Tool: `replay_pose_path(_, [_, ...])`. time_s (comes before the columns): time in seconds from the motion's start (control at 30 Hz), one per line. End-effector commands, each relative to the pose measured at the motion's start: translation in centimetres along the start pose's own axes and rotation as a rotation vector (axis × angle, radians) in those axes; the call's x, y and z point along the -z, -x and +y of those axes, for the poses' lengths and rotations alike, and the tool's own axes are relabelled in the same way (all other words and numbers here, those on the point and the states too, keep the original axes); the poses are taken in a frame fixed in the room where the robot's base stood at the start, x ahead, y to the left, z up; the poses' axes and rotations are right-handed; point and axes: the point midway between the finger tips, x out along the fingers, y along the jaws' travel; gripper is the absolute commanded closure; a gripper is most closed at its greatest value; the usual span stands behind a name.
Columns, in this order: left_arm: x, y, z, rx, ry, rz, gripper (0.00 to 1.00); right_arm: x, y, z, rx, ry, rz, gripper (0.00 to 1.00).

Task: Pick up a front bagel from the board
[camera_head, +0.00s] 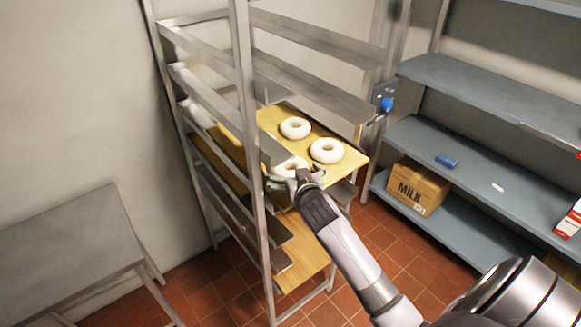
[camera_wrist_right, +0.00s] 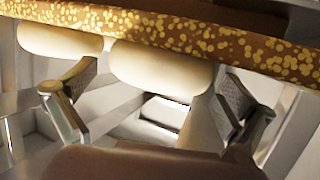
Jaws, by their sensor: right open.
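A yellow board (camera_head: 347,167) sits on a metal rack and carries pale ring-shaped bagels. One bagel (camera_head: 295,128) lies toward the back, another (camera_head: 326,150) at the right. A front bagel (camera_head: 289,167) lies by the board's near edge, partly hidden by my right gripper (camera_head: 287,182). In the right wrist view, the board edge (camera_wrist_right: 220,36) crosses the top, and a bagel (camera_wrist_right: 160,72) shows between and just beyond the two open fingers of my right gripper (camera_wrist_right: 155,100). Another bagel (camera_wrist_right: 60,40) is at the left. Contact with the fingers cannot be told. My left gripper is out of view.
A rack post (camera_head: 247,120) stands just left of the right gripper. Lower rack levels hold another wooden board (camera_head: 303,262). Blue-grey shelves (camera_head: 440,140) with a milk box (camera_head: 415,187) stand at the right. A grey table (camera_head: 70,240) is at the left.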

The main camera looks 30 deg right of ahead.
Motion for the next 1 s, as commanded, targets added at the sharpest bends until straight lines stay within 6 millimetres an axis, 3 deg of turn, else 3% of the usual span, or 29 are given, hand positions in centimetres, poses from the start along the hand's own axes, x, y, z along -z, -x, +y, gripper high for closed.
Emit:
replay_pose_path(0.23, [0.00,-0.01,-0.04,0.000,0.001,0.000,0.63,-0.05,-0.08,-0.02,0.000,0.000,0.000,0.01])
replay_pose_path(0.9, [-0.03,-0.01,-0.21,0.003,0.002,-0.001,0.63,-0.05,-0.05,-0.03,0.000,-0.001,-0.001,0.46])
replay_pose_path(1.0, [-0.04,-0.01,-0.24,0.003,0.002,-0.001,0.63,0.01,-0.04,-0.03,0.001,-0.001,0.001,0.46])
